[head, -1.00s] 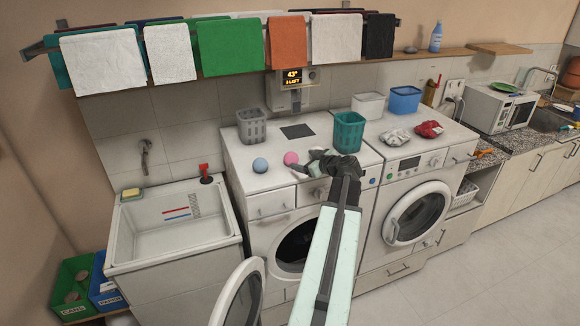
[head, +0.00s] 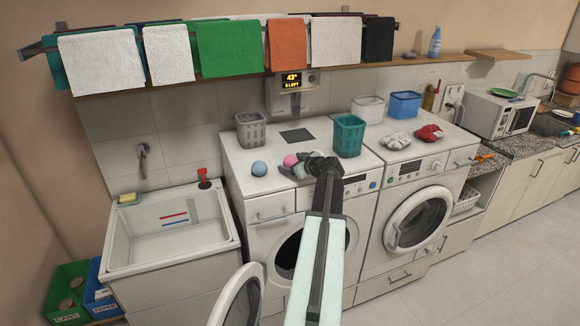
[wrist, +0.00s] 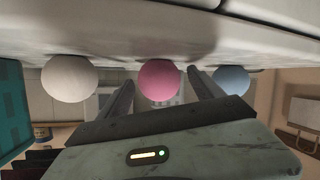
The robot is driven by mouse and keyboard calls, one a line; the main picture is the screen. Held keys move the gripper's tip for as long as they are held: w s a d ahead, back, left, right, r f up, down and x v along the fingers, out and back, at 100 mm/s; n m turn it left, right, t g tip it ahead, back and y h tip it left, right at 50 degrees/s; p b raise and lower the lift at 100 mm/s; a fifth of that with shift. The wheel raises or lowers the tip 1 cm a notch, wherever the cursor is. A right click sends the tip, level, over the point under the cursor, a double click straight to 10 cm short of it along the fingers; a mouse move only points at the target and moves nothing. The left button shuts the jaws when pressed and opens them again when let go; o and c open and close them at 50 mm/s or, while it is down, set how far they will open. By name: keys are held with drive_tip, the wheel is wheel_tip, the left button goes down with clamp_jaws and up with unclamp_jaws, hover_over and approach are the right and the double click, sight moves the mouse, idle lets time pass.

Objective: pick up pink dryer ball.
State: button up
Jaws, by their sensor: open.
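The pink dryer ball (head: 290,160) sits on top of the left washing machine. In the wrist view, which looks upside down, the pink ball (wrist: 158,80) shows in the gap between my two fingers. My gripper (head: 297,166) is open and low over the machine top, right beside the pink ball. I cannot tell whether a finger touches it. A blue ball (head: 258,168) lies to the left of it in the head view, and outside the fingers in the wrist view (wrist: 232,80). A white ball (wrist: 68,78) shows on the other side; my gripper seems to hide it in the head view.
A grey basket (head: 250,131) and a teal basket (head: 348,136) stand on the left machine. Gloves or cloths, grey (head: 397,141) and red (head: 430,132), lie on the right machine. The left machine's round door (head: 240,295) hangs open below.

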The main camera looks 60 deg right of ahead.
sight(293, 158)
drive_tip(key=c, duration=1.5)
drive_tip(key=shift+o, duration=0.2)
drive_tip(key=shift+r+p, duration=0.55)
drive_tip(key=shift+p, duration=0.05)
wheel_tip(293, 158, up, 3)
drive_tip(key=p, duration=0.3)
drive_tip(key=shift+r, duration=0.2)
drive_tip(key=s+d, duration=0.3)
drive_tip(key=s, duration=0.1)
drive_tip(key=s+d, duration=0.3)
drive_tip(key=s, duration=0.2)
drive_tip(key=s+d, duration=0.3)
drive_tip(key=s, duration=0.1)
drive_tip(key=shift+s+r+p, duration=0.2)
drive_tip(key=shift+r+p, duration=0.05)
drive_tip(key=shift+p, duration=0.15)
